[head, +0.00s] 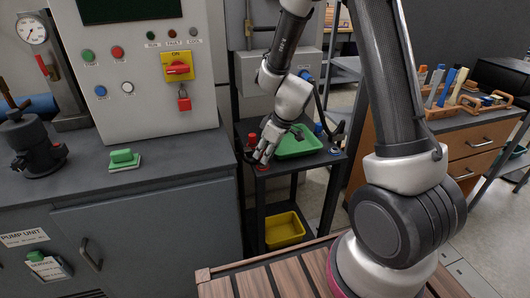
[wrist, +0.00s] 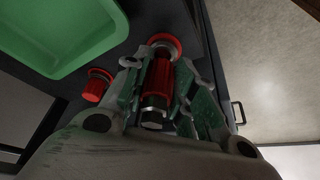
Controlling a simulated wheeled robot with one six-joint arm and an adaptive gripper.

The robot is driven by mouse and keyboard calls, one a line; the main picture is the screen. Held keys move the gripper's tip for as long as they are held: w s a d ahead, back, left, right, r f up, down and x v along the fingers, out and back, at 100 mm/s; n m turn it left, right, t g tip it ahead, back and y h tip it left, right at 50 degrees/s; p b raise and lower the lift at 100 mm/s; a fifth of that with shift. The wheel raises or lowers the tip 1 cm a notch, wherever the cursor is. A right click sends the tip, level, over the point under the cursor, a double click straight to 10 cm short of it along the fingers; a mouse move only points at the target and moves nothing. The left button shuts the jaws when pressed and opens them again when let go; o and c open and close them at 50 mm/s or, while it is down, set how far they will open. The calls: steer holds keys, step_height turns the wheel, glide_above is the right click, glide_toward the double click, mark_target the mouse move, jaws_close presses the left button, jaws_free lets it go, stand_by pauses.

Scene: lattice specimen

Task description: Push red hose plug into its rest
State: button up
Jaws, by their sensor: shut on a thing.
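The red hose plug (wrist: 158,80), a ribbed red body with a metal collar at its near end, is between the fingers of my gripper (wrist: 158,68) in the wrist view. My gripper is shut on it. In the head view my gripper (head: 264,154) points down at the front left corner of the small dark stand. A red ring-shaped rest (wrist: 166,41) lies just beyond the fingertips, in line with the plug; it also shows below the gripper in the head view (head: 262,168). Whether the plug's tip touches or enters the rest, I cannot tell.
Another red cylindrical piece (wrist: 96,88) stands close beside my gripper. A green tray (head: 298,145) lies on the stand, with blue pieces (head: 334,151) to its right. A yellow bin (head: 285,229) sits on the shelf below. A grey control cabinet (head: 140,70) rises at the left.

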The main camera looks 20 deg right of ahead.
steer(key=shift+f, duration=0.1)
stand_by(0.3)
steer(key=shift+f, duration=0.85)
steer(key=o, duration=1)
steer(key=o, duration=0.5)
steer(key=shift+v, duration=2.5)
